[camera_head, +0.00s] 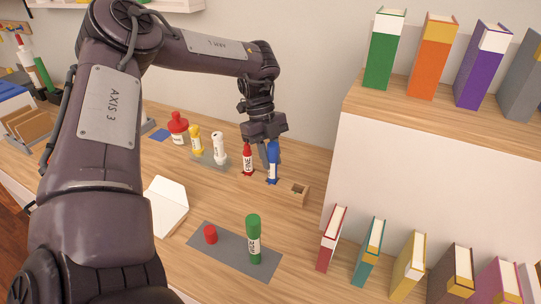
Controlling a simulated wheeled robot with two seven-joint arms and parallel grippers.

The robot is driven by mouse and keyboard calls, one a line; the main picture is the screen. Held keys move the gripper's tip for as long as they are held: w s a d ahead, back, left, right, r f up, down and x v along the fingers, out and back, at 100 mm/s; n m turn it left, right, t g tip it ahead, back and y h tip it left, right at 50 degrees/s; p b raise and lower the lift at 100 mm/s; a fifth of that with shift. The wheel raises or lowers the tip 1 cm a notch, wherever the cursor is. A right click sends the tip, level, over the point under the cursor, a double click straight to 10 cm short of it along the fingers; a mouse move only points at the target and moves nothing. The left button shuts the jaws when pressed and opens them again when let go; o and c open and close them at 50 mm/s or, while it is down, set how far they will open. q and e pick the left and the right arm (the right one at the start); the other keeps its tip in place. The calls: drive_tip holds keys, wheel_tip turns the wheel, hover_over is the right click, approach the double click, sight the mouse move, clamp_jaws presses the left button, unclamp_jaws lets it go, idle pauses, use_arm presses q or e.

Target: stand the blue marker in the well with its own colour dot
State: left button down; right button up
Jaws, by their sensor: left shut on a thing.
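The blue marker (272,165) is upright beside the red marker (247,160) on the wooden table. My left gripper (268,143) comes down from above and is shut on the upper part of the blue marker. The marker's lower end is at a small dark blue patch; I cannot tell whether it is seated in a well or just above it. The red marker stands upright over a dark red patch. A small wooden block (301,195) with a dark opening in its top is just to the right of the blue marker. My right gripper is out of view.
A green marker (254,240) and a red cap (210,234) stand on a grey mat (232,258). White, yellow and red bottles (179,129) stand behind left. A book shelf (400,150) bounds the right.

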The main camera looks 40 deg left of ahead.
use_arm(q)
drive_tip(key=shift+f, duration=0.3)
drive_tip(key=c, duration=1.2)
unclamp_jaws()
drive_tip(key=shift+o, duration=0.2)
drive_tip(key=v, duration=0.7)
drive_tip(key=shift+a+r+b, duration=0.15)
drive_tip(key=shift+r+b, duration=0.15)
drive_tip(key=shift+r, duration=0.05)
